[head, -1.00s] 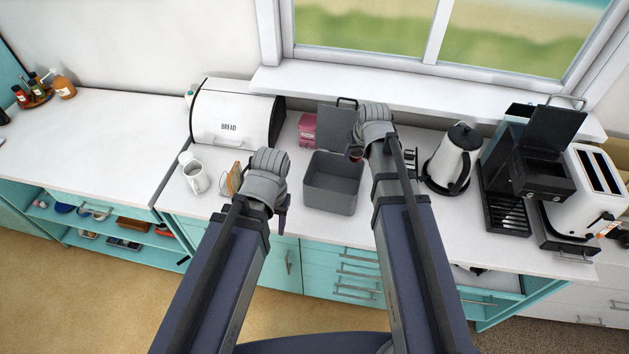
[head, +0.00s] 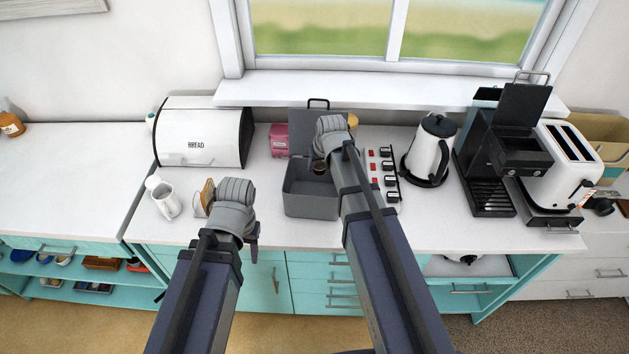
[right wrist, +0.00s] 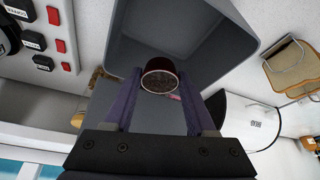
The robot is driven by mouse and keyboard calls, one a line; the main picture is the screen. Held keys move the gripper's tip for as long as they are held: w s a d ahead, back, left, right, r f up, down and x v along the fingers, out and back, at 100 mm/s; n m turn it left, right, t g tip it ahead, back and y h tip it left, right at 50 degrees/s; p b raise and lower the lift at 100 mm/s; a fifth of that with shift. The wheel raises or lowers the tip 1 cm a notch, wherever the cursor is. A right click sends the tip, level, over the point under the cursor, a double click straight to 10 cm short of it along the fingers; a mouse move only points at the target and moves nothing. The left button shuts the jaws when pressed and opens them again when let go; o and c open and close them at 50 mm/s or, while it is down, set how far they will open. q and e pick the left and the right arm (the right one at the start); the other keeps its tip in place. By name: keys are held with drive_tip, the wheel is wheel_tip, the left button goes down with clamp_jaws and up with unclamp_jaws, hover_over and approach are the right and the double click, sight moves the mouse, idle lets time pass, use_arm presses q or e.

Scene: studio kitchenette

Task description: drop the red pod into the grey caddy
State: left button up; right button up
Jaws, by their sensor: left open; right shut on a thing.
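The grey caddy (head: 312,207) stands open on the counter, its lid raised at the back. It also fills the upper middle of the right wrist view (right wrist: 215,30). My right gripper (head: 320,160) is over the back part of the caddy, shut on the pod (head: 319,168).
A white bread bin (head: 200,137), a white mug (head: 163,200) and a toast rack (head: 204,197) are to the left. A pink box (head: 279,140) is behind the caddy. A panel with red switches (head: 381,178), a kettle (head: 428,150) and a coffee machine (head: 497,150) are to the right.

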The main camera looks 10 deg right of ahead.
wheel_tip(320, 180, down, 2)
drive_tip(key=shift+f+b, duration=0.1)
drive_tip(key=shift+b, duration=0.6)
use_arm(q)
wheel_tip(320, 180, down, 2)
drive_tip(key=shift+f, duration=0.1)
use_arm(e)
drive_tip(key=o, duration=1.4)
use_arm(q)
wheel_tip(320, 180, up, 7)
drive_tip(key=p, duration=0.7)
use_arm(e)
drive_tip(key=v, duration=0.8)
drive_tip(key=shift+w, duration=0.1)
